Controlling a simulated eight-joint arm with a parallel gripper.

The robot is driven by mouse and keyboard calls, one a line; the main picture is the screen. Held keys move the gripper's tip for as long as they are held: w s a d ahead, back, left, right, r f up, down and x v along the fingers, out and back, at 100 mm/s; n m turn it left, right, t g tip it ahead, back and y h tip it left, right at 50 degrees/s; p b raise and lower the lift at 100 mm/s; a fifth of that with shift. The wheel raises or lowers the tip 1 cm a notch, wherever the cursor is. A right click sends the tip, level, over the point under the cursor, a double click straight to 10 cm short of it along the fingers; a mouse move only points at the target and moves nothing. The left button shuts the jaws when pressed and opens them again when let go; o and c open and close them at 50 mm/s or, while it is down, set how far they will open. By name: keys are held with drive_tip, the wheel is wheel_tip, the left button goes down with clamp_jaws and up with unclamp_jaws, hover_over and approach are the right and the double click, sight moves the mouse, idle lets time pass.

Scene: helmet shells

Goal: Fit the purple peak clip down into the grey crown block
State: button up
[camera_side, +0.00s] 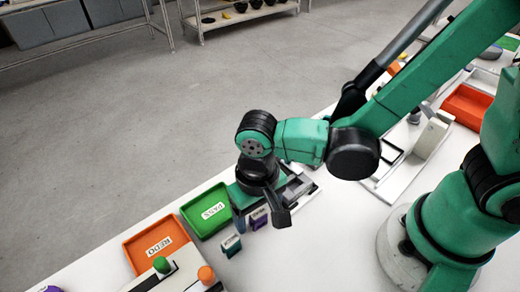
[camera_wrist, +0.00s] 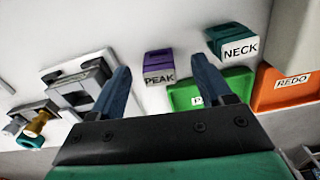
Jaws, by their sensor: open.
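The purple peak clip (camera_wrist: 158,75), with a white PEAK label, stands on the white table between my finger ends in the wrist view. In the side view the purple clip (camera_side: 259,219) shows just between my fingers. My gripper (camera_wrist: 160,66) is open, one finger on each side of the clip, with visible gaps; I cannot tell its exact height above it. A grey block (camera_wrist: 80,87), likely the crown block, sits on a pale plate left of my gripper in the wrist view. In the side view my wrist partly hides this grey fixture (camera_side: 298,186).
A teal NECK clip (camera_wrist: 234,48) stands right of the peak clip. A green PASS tray (camera_side: 207,211) and an orange REDO tray (camera_side: 155,245) lie beyond it. A dark fixture with an amber knob (camera_wrist: 37,122) is beside the grey block.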

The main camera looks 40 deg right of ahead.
drive_tip(key=shift+f, duration=0.2)
clamp_jaws()
drive_tip(key=shift+r, duration=0.15)
